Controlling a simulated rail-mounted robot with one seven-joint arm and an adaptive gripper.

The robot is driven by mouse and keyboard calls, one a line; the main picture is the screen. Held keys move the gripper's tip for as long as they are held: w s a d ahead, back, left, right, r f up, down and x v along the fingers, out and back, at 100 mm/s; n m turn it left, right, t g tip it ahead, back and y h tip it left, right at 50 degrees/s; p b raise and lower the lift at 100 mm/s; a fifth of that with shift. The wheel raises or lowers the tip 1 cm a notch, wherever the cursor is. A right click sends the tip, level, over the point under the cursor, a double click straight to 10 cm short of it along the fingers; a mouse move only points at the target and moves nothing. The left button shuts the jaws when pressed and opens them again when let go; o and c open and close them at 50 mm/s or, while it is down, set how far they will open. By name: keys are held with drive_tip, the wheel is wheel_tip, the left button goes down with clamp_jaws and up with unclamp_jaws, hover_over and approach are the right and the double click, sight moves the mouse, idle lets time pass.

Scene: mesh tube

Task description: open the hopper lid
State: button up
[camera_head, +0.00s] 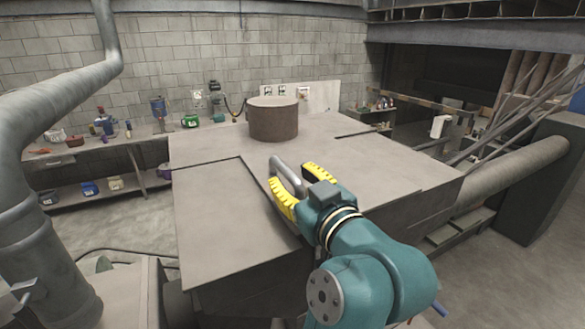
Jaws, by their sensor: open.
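The hopper is a large grey box in the middle of the head view, and its lid (215,215) is a flat grey panel on the left part of its top. The lid lies flat, with a dark seam along its far and right edges. A curved grey bar handle (281,167) rises near the lid's right edge. My gripper (289,174) has two yellow fingers, spread apart, with the handle showing between them. I cannot tell whether the fingers touch the handle.
A brown round collar (273,120) stands on the back of the hopper top. A thick grey pipe (30,225) rises at the left. A workbench (140,134) with tools runs along the back wall. Another large pipe (520,173) lies at the right. The hopper top's right part is clear.

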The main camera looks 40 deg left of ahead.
drive_tip(key=shift+w+a, duration=0.15)
drive_tip(key=shift+a, duration=0.15)
drive_tip(key=shift+o, duration=0.2)
clamp_jaws()
